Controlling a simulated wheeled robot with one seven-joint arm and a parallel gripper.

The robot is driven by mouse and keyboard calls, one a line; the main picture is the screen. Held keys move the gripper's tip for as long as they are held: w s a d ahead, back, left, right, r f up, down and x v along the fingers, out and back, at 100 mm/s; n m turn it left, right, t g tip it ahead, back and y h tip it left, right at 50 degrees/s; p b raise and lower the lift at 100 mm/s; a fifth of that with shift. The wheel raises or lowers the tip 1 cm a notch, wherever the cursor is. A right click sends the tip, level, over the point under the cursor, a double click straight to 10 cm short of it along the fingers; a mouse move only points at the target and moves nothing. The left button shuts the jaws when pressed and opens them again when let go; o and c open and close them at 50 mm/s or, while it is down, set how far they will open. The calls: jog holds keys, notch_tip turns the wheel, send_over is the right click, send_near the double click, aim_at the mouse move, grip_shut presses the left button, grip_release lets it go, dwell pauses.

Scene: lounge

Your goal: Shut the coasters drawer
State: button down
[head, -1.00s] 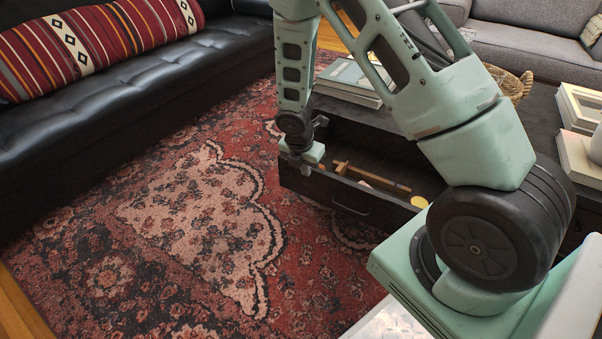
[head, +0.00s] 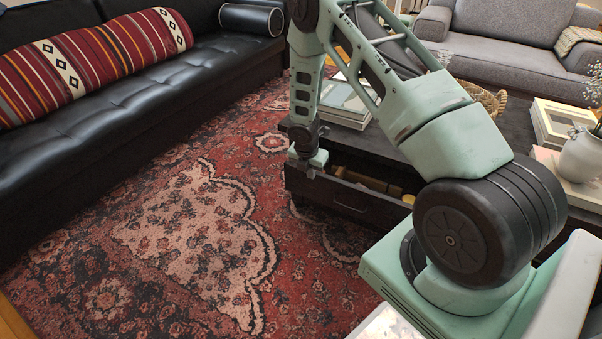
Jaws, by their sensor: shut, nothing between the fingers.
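The coasters drawer (head: 347,202) is a dark drawer in the low dark table, pulled part way out. Its front panel has a handle bar (head: 348,207), and a strip of its inside shows behind the panel. Wooden items (head: 372,183) and a small yellowish thing (head: 408,198) lie in it; I cannot make out the coasters. My gripper (head: 313,171) is shut and empty, pointing down at the left end of the drawer front, near its top edge. I cannot tell whether it touches the panel. My arm hides the drawer's right end.
The table top (head: 517,128) carries books (head: 345,98), a woven basket (head: 490,99), more books (head: 556,123) and a white vase (head: 581,157). A black sofa (head: 150,90) stands left, a grey sofa (head: 500,35) behind. The patterned rug (head: 190,225) before the drawer is clear.

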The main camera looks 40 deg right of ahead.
jog(key=w+d+p, duration=0.1)
jog(key=d, duration=0.2)
jog(key=w+d+p, duration=0.2)
jog(key=d, duration=0.2)
jog(key=w+d+p, duration=0.1)
jog(key=d, duration=0.2)
jog(key=shift+w+d+p, duration=0.25)
jog(key=shift+d+p, duration=0.05)
jog(key=shift+d, duration=0.1)
